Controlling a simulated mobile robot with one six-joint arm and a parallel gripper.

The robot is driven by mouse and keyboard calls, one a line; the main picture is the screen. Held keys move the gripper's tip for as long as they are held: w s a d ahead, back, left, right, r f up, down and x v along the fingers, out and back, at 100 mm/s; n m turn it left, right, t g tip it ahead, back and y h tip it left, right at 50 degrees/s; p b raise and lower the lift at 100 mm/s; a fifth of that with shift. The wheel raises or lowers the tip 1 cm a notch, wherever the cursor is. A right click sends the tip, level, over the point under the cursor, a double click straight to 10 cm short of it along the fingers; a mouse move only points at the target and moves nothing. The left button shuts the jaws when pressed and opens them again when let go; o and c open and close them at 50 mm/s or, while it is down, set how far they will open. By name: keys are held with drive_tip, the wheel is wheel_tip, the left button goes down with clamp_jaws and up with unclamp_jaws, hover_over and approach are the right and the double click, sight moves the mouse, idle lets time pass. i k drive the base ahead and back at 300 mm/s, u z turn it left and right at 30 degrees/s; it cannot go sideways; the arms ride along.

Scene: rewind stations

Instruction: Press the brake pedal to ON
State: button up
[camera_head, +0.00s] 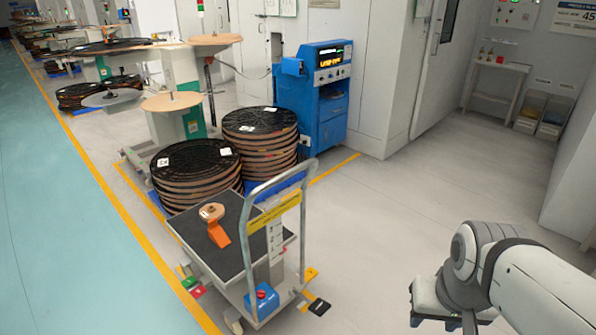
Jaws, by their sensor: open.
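The platform cart (196,228) stands at the lower middle, with a dark deck and a grey push handle. Small pedal-like parts sit low at its wheels.
An orange tape dispenser (219,234) lies on the deck, and a blue box (262,302) sits at the handle end. Stacked reels (196,175) and a blue control cabinet (318,96) stand behind the cart. The floor (400,215) between cart and arm is clear.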

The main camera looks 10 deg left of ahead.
sight(196, 289)
drive_tip(key=u, duration=1.45)
drive_tip(key=k, duration=0.6)
drive_tip(key=z, duration=0.45)
drive_tip(key=i, duration=1.6)
drive_tip(key=u, duration=0.35)
